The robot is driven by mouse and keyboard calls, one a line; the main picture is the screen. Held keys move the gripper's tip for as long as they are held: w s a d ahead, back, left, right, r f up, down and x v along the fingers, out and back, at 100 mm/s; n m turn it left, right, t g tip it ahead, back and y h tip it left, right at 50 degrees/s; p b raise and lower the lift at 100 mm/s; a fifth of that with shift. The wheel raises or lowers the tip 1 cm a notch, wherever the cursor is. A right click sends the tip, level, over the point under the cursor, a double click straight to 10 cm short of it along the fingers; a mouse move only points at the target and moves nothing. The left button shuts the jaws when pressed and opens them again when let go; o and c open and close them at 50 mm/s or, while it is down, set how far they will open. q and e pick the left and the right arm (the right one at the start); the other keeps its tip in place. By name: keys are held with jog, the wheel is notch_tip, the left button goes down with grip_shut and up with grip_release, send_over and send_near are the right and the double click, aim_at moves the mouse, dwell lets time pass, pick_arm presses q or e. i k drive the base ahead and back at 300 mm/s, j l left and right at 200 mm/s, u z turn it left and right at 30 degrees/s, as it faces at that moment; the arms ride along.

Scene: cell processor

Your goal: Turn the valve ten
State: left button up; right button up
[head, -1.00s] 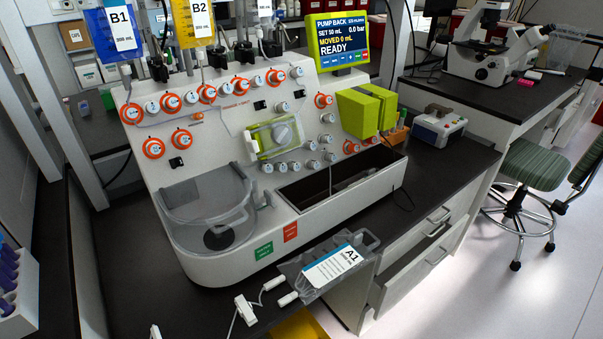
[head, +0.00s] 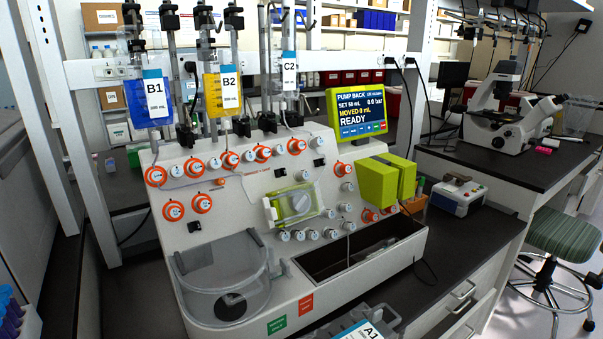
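The white cell processor (head: 235,183) stands on the dark bench. Its sloped panel carries several round valves, some with orange rings, such as the far-left upper one (head: 156,176), the upper right one (head: 297,146) and a lower left one (head: 202,203). Plain white knobs sit between them and in a row (head: 298,235) under the green-framed pump (head: 300,203). The valve numbers are too small to read, so I cannot tell which is valve ten. The screen (head: 357,113) reads "PUMP BACK", "MOVED 0 mL", "READY". Neither of my grippers is in view.
Bags B1 (head: 152,101), B2 (head: 228,90) and C2 (head: 289,75) hang above the panel. A clear round chamber (head: 225,275) and an open trough (head: 365,251) lie in front. Bag A1 (head: 368,330) shows at the bottom edge. A microscope (head: 500,115) stands at right.

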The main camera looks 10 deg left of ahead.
aim_at(318, 141)
jog(key=i+l+u, duration=0.2)
jog(key=u, duration=0.25)
jog(key=i+l+u, duration=0.15)
jog(key=l+u, duration=0.3)
jog(key=i+l+u, duration=0.1)
jog(key=l+u, duration=0.2)
jog(key=u, duration=0.15)
